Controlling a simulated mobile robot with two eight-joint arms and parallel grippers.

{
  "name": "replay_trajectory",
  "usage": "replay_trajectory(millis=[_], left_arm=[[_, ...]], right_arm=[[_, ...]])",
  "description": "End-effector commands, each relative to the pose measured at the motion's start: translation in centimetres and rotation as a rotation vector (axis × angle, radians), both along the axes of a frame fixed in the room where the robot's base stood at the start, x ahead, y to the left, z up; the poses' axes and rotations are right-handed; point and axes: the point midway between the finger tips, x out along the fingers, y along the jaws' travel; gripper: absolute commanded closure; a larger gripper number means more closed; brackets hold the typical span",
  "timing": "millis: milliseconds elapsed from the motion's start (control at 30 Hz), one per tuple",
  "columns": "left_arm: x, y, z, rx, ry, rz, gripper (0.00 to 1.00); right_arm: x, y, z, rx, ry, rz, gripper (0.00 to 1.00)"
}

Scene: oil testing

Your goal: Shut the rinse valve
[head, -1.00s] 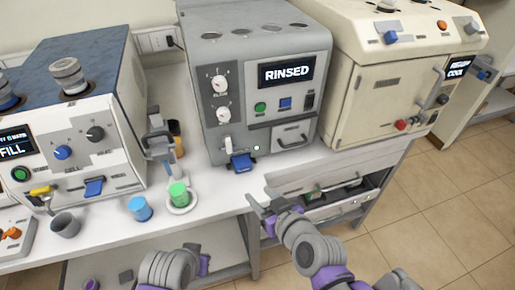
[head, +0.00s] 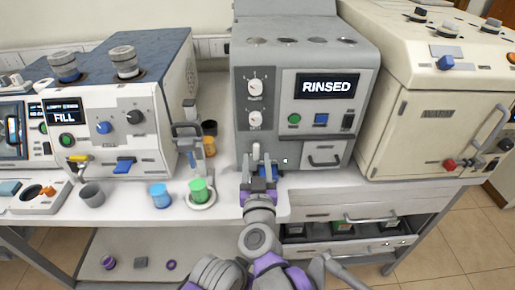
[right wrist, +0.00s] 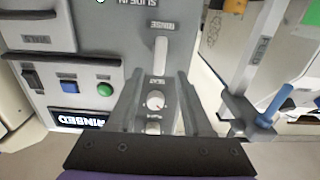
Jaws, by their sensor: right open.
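The rinse valve is a pale upright lever (head: 256,152) low on the left of the grey machine front. In the right wrist view the lever (right wrist: 161,55) stands below the word RINSE in an upside-down picture. My right gripper (head: 259,169) is at the lever, in front of the machine. In the right wrist view its two fingers (right wrist: 165,78) are apart, and the lever lies just ahead of and between the fingertips. I cannot tell whether they touch it. The machine's display (head: 327,86) reads RINSED. My left gripper is not in view.
A blue part (head: 272,171) sits under the valve. To the left stand a green-filled beaker (head: 199,190) on a white dish, a blue-filled beaker (head: 160,195) and a grey cup (head: 92,195). A cream oven (head: 425,120) stands right. A partly open drawer (head: 350,238) is below.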

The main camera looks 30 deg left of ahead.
Motion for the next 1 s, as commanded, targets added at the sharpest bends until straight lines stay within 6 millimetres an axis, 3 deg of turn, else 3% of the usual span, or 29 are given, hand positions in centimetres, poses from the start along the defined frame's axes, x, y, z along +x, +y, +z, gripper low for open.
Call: replay_trajectory(millis=[100, 300, 700, 1000], left_arm=[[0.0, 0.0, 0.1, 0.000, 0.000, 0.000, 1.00], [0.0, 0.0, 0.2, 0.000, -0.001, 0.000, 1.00], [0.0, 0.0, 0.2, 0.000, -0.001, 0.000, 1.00], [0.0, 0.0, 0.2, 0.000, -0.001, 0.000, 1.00]], right_arm=[[2.0, 1.2, 0.0, -0.001, -0.001, 0.000, 0.50], [4.1, 2.5, 0.0, 0.000, 0.000, 0.000, 0.50], [4.7, 2.9, 0.0, 0.000, 0.000, 0.001, 0.50], [4.7, 2.9, 0.0, 0.000, 0.000, 0.001, 1.00]])
